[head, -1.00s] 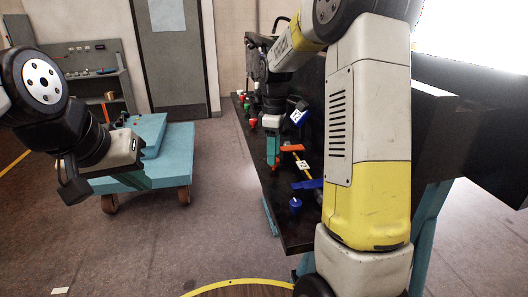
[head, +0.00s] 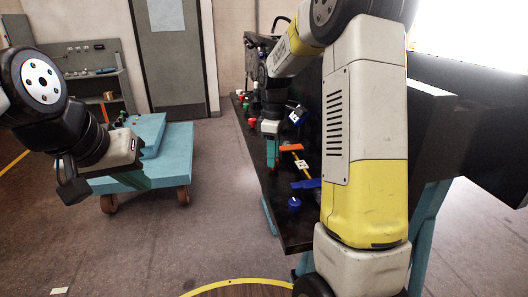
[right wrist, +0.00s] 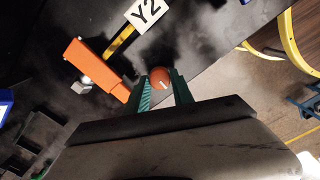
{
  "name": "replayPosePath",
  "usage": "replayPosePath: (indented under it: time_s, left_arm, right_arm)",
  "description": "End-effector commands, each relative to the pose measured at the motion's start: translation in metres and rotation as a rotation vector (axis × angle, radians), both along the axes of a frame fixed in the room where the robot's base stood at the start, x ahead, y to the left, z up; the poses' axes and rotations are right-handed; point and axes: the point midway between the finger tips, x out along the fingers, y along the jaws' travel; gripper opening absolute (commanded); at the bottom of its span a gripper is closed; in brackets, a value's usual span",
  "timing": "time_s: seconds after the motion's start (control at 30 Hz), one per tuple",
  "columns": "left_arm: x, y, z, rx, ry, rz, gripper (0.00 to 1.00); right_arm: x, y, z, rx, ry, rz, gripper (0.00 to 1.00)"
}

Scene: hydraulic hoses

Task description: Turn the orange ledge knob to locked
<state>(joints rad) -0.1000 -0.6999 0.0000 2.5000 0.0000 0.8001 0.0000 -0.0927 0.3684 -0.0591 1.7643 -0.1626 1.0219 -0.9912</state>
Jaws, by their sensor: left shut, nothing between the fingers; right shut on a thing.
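The orange knob (right wrist: 160,78) is round with a short white mark and shows in the right wrist view, on the dark ledge. My right gripper (right wrist: 164,88) is shut on it, with one green finger on each side. In the head view my right gripper (head: 272,156) points down at the ledge (head: 297,230), and its fingers largely hide the knob. My left gripper (head: 140,180) is shut and empty, in the air at the left, away from the ledge.
A blue lever (head: 306,184) and blue knob (head: 294,203) sit nearer on the ledge. Red and green knobs stand farther back. A teal cart (head: 165,165) stands left.

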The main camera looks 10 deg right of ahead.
Motion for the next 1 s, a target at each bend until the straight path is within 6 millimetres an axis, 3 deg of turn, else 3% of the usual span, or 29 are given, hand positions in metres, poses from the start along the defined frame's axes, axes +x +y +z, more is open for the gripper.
replayPosePath:
  time_s: [0.37,1.0]
  left_arm:
    - [0.0000,0.0000,0.0000,0.000,0.000,0.000,0.00]
    - [0.0000,0.0000,0.0000,0.000,0.000,0.000,0.00]
  right_arm:
    - [0.0006,-0.0001,0.0007,-0.001,-0.001,-0.207,0.00]
    - [0.0014,-0.0010,0.0009,0.000,-0.001,-0.813,0.00]
